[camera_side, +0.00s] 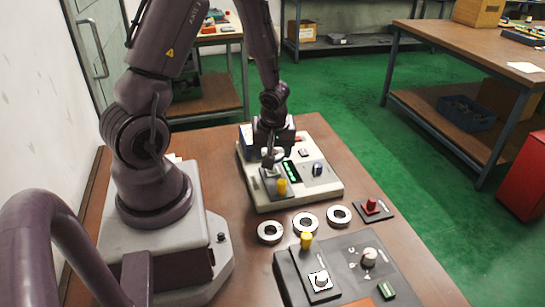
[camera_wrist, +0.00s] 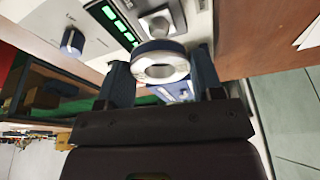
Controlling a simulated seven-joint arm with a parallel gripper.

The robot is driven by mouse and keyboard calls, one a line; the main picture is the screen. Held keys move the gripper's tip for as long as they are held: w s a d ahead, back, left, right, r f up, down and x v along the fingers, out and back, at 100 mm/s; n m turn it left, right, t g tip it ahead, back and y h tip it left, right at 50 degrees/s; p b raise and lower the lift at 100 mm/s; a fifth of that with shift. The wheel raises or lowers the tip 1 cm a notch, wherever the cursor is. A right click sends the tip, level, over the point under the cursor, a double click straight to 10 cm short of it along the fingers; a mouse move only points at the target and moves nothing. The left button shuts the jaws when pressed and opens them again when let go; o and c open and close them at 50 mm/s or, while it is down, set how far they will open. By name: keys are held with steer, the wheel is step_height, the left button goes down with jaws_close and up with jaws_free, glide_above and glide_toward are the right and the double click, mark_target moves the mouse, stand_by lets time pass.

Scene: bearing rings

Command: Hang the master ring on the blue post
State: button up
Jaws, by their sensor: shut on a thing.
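My gripper (camera_side: 271,150) is over the white instrument (camera_side: 325,188) with the green display. In the wrist view, my gripper (camera_wrist: 161,66) is shut on a silver ring with a dark blue outer band (camera_wrist: 160,70), one finger on each side. I take this to be the master ring; in the side view it is mostly hidden by the gripper. It is close to a square metal fitting (camera_wrist: 157,24) on the instrument; I cannot tell if they touch. I cannot make out a blue post for certain.
Three plain steel rings (camera_side: 305,222) lie in a row on the brown table in front of the instrument. A yellow post (camera_side: 282,186) is on the instrument, another (camera_side: 306,240) by the dark grey box (camera_side: 345,258). A red-button panel (camera_side: 372,207) lies at the right.

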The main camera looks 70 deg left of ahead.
step_height(320, 180, up, 5)
steer(key=w+a+f+n, duration=0.1)
steer(key=w+a+n, duration=0.1)
steer(key=a, duration=0.6)
steer(key=w+a+f+n+g, duration=0.1)
steer(key=w+a+f+n, duration=0.1)
steer(key=a, duration=0.6)
steer(key=w+a+f+n, duration=0.1)
steer(key=w+a+f, duration=0.1)
steer(key=a, duration=0.6)
steer(key=shift+w+n+g, duration=0.3)
steer(key=shift+w+n, duration=0.1)
steer(key=shift+a+f, duration=0.25)
steer(key=shift+a, duration=0.05)
steer(key=shift+f, duration=1.75)
steer(key=shift+f, duration=0.2)
steer(key=shift+f, duration=0.8)
steer(key=shift+f, duration=0.75)
